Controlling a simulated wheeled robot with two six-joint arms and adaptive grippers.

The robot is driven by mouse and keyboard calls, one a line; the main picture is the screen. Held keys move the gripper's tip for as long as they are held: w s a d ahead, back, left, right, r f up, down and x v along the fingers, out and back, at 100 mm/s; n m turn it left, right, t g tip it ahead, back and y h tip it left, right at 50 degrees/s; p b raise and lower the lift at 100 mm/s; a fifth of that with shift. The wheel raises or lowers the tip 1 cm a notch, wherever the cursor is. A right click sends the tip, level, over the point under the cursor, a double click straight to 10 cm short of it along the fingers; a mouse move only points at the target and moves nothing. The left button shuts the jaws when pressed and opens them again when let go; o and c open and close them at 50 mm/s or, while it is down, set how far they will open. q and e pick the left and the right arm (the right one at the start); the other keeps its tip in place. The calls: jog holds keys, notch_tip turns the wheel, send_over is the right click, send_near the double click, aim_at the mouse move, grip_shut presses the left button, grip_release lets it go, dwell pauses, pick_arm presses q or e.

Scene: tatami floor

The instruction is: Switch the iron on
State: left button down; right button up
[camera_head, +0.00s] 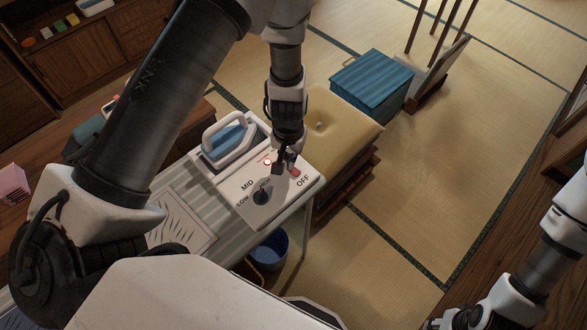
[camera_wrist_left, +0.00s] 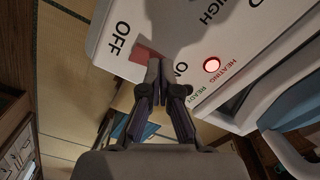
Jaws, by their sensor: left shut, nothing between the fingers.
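The iron (camera_head: 227,138), white with a blue body, rests on the left part of a white control panel (camera_head: 244,184). The panel has a black dial (camera_head: 262,197) with LOW, MID and HIGH marks. A red switch (camera_head: 295,171) sits between ON and OFF; it also shows in the left wrist view (camera_wrist_left: 140,53), partly hidden by the fingers. The HEATING light (camera_wrist_left: 212,65) glows red. My left gripper (camera_head: 284,168) is shut and empty, with its tips (camera_wrist_left: 158,68) at the ON side of the switch. I cannot tell whether they touch it.
The panel is at the end of a striped ironing board (camera_head: 213,217). A yellow cushion (camera_head: 340,122) on a wooden stand and a blue box (camera_head: 371,80) are beyond it. A blue bin (camera_head: 270,248) stands below. Tatami floor at right is clear.

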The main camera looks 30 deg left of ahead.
pick_arm(q)
jog(key=shift+r+p, duration=2.9)
jog(key=shift+r, duration=0.6)
jog(key=shift+f, duration=0.1)
